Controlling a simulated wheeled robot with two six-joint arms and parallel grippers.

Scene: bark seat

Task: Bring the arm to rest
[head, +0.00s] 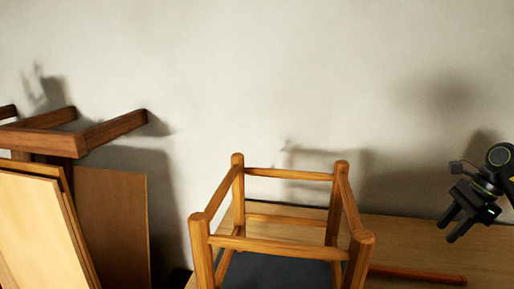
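My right gripper (448,231) is at the right edge of the head view, black, with its fingers pointing down and to the left. Its two fingers are apart with nothing between them, and it hangs above the right part of the wooden table (420,240). It is clear of the wooden frame. My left gripper is not in view.
A wooden stool-like frame (290,174) with a dark panel (275,272) low inside it stands on the table. A reddish wooden stick (420,274) lies right of it. At left are leaning boards (112,215) and a dark wooden frame (115,129). A plain wall is behind.

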